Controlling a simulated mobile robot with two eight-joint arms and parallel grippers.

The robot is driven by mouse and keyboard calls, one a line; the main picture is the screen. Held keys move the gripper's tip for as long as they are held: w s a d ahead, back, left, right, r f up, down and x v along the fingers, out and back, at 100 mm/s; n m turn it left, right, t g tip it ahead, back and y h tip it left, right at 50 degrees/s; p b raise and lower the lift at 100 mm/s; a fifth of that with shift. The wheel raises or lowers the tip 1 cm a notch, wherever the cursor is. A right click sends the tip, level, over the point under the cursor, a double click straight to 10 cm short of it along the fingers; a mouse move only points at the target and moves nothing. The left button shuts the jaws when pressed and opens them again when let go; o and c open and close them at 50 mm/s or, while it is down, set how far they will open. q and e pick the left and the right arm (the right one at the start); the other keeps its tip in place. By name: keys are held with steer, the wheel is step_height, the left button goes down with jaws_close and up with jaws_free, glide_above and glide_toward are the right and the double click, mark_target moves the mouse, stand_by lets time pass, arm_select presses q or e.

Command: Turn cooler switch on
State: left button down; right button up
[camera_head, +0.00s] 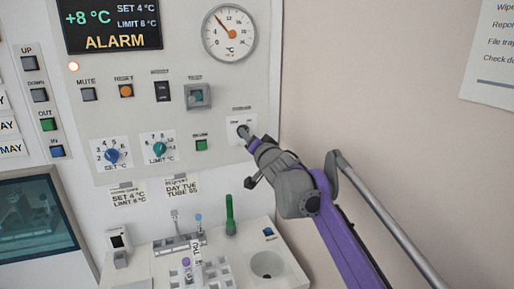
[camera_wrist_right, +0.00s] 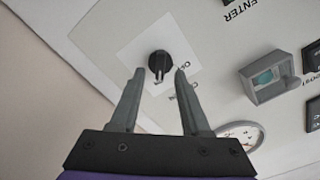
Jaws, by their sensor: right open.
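The cooler switch is a small black rotary knob (camera_wrist_right: 160,63) on a white square plate (camera_wrist_right: 133,52) in the right wrist view. In the head view its plate (camera_head: 236,122) is at the lower right of the panel, and the gripper partly covers the knob. The small lettering beside the knob is too blurred to read surely. My right gripper (camera_wrist_right: 160,72) is open, its fingertips on either side of the knob's near end. I cannot tell whether they touch it. It also shows in the head view (camera_head: 248,139). My left gripper is not in view.
The display (camera_head: 110,28) reads +8 °C and ALARM, beside a round dial (camera_head: 229,34). A boxed test switch (camera_head: 197,96), blue knob (camera_head: 112,156) and green knob (camera_head: 160,149) are left of my gripper. A tube rack (camera_head: 205,268) is below.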

steer(key=b+v, duration=0.1)
steer(key=v, duration=0.7)
steer(key=shift+s, duration=0.15)
steer(key=s+d+f+g+h+p, duration=0.25)
steer(key=s+d+f+h, duration=0.25)
steer(key=s+d+f, duration=0.35)
steer(key=s+d+f+n+g+p, duration=0.2)
steer(key=s+f+g, duration=0.2)
steer(key=s+f, duration=0.8)
steer(key=s+d+f+n+g+p, duration=0.1)
steer(key=s+f+g, duration=0.4)
steer(key=s+f, duration=0.8)
steer(key=s+d+n, duration=0.1)
steer(key=s+d, duration=0.1)
steer(key=s, duration=0.3)
steer(key=shift+d+n+h+p, duration=0.25)
steer(key=shift+n+h+p, duration=0.05)
steer(key=shift+p, duration=0.1)
